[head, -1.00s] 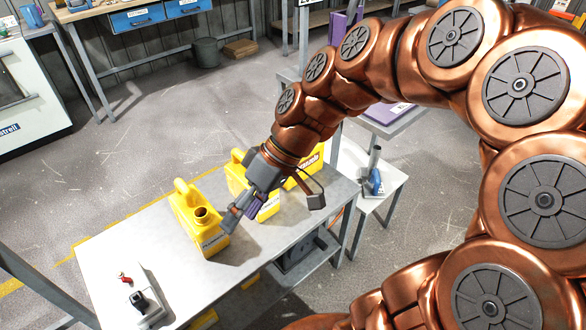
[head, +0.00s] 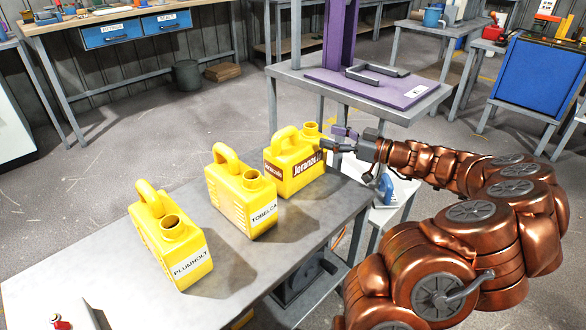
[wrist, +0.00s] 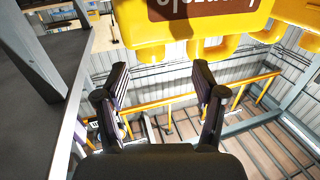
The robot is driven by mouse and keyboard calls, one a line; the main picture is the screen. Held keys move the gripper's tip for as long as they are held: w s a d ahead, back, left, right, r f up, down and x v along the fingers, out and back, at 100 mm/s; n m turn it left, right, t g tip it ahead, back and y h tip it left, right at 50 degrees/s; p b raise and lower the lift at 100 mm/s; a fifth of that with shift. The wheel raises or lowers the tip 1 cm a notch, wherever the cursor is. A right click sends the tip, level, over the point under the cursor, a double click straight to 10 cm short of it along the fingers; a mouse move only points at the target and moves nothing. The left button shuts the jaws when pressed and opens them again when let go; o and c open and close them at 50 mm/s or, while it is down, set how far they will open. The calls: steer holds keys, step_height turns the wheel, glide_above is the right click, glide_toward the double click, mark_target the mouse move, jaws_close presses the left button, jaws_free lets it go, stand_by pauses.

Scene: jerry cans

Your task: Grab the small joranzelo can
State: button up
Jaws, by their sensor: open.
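The yellow joranzelo can (head: 287,184) stands upright at the far right end of the row on the grey table, with a brown label reading "Joranzelo". My gripper (head: 338,139) is at its right side, close to its neck and upper edge; whether it touches is unclear. In the wrist view the can (wrist: 255,12) appears upside down at the top, beyond the fingers. My gripper (wrist: 160,85) is open there, with no part of the can between its fingers.
The yellow Tobelca can (head: 236,202) stands left of the joranzelo can, and the yellow Plumholt can (head: 172,255) stands nearer the front left. A purple stand (head: 375,92) on a grey table is behind. A low white stool (head: 389,212) is to the right of the cans' table (head: 110,262).

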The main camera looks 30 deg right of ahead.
mark_target(310, 129)
steer(key=shift+w+d+f, duration=0.1)
steer(key=shift+d+f, duration=0.15)
steer(key=shift+d, duration=0.1)
steer(key=shift+d+b+x, duration=0.15)
steer(key=shift+b+x, duration=0.25)
steer(key=shift+x, duration=1.5)
steer(key=shift+d+b+x, duration=0.15)
steer(key=shift+b+x, duration=0.2)
steer(key=shift+x, duration=1.5)
steer(key=shift+w, duration=0.15)
jaws_close()
